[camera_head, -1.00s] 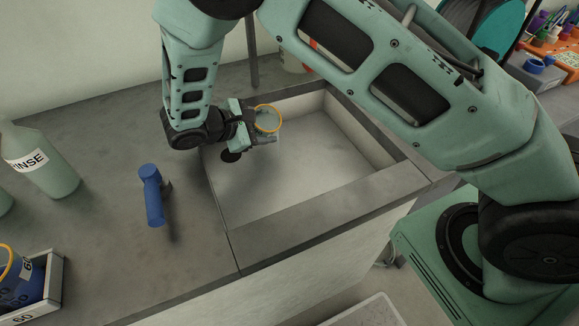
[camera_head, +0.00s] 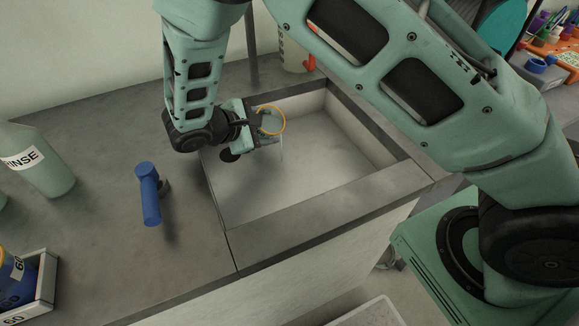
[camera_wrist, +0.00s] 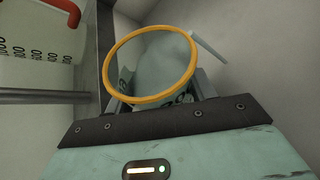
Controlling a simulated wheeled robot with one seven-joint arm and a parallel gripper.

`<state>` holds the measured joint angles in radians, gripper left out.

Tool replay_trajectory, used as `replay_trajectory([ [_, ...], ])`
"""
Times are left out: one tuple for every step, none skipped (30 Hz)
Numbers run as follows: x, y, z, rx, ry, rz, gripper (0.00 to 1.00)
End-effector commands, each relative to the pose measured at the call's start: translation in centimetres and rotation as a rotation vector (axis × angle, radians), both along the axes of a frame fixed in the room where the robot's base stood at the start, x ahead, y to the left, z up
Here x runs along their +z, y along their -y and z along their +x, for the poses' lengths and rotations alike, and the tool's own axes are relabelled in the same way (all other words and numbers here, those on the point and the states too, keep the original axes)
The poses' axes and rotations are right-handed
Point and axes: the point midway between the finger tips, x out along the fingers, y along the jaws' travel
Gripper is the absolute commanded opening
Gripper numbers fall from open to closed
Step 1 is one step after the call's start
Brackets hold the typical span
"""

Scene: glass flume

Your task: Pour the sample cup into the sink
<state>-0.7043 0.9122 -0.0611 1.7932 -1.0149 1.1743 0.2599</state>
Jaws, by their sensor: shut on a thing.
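The sample cup (camera_head: 270,133), clear with an orange-yellow rim, is held over the left back part of the pale sink (camera_head: 310,168). In the wrist view the cup (camera_wrist: 153,82) is tipped and its mouth shows as a wide ring. A thin pale streak (camera_wrist: 208,48) leaves its rim there, and a faint streak hangs below the rim in the head view; it looks like liquid running out. My gripper (camera_head: 258,138) is shut on the cup, above the sink floor. How much liquid is inside cannot be told.
A rinse bottle (camera_head: 40,165) and a box with a blue cup (camera_head: 40,290) stand farther left. A graduated jug (camera_head: 290,55) with a red handle stands behind the sink.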

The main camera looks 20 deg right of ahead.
Motion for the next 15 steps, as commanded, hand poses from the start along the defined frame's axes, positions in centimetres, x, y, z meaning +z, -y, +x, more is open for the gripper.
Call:
replay_trajectory([
  [-0.04,0.01,-0.04,0.000,0.005,0.002,0.29],
  [-0.04,0.02,-0.06,0.001,0.007,0.003,0.29],
  [-0.05,0.02,-0.06,0.001,0.010,0.005,0.29],
  [-0.06,0.02,-0.07,0.000,0.013,0.006,0.29],
  [-0.06,0.04,-0.07,0.001,0.015,0.007,0.29],
  [-0.06,0.04,-0.08,0.001,0.020,0.008,0.29],
  [-0.06,0.04,-0.08,0.001,0.023,0.010,0.29],
  [-0.06,0.04,-0.09,0.001,0.025,0.011,0.29],
  [-0.06,0.04,-0.09,0.002,0.029,0.012,0.29],
  [-0.06,0.04,-0.09,0.001,0.032,0.013,0.29],
  [-0.07,0.04,-0.09,0.001,0.034,0.014,0.29],
  [-0.08,0.04,-0.09,0.002,0.038,0.016,0.29],
  [-0.08,0.04,-0.09,0.001,0.041,0.017,0.29],
  [-0.08,0.04,-0.09,0.001,0.043,0.018,0.29],
  [-0.09,0.04,-0.10,0.001,0.047,0.020,0.29],
])
